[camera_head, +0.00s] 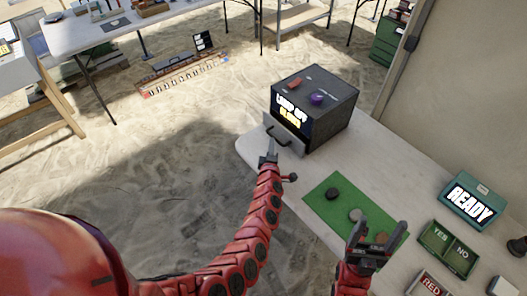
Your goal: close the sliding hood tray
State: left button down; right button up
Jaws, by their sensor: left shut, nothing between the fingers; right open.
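The dark box-shaped hood (330,95) stands at the far left end of the white table. Its tray front (289,128) with a black handle (277,134) faces the left side and seems to stick out a little, but I cannot tell how far. My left gripper (271,146) is shut and empty, with its tip just below the handle; I cannot tell if it touches. My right gripper (376,232) is open over the near end of the green mat.
The green mat (325,208) holds several dark and grey round pieces. At the right are a teal box reading READY (474,200), a green YES/NO tray (447,248) and a RED tray (428,285). A small red piece and a purple piece (317,99) lie on the hood's top.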

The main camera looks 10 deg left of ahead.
pick_arm(q)
jog(key=shift+w+d+f, duration=0.1)
jog(key=shift+w+d, duration=0.4)
jog(key=shift+w, duration=0.2)
jog(key=shift+w+d, duration=0.3)
jog(key=shift+d+r+b, duration=0.1)
jog(key=shift+r+b, duration=0.2)
jog(key=shift+w+r, duration=0.1)
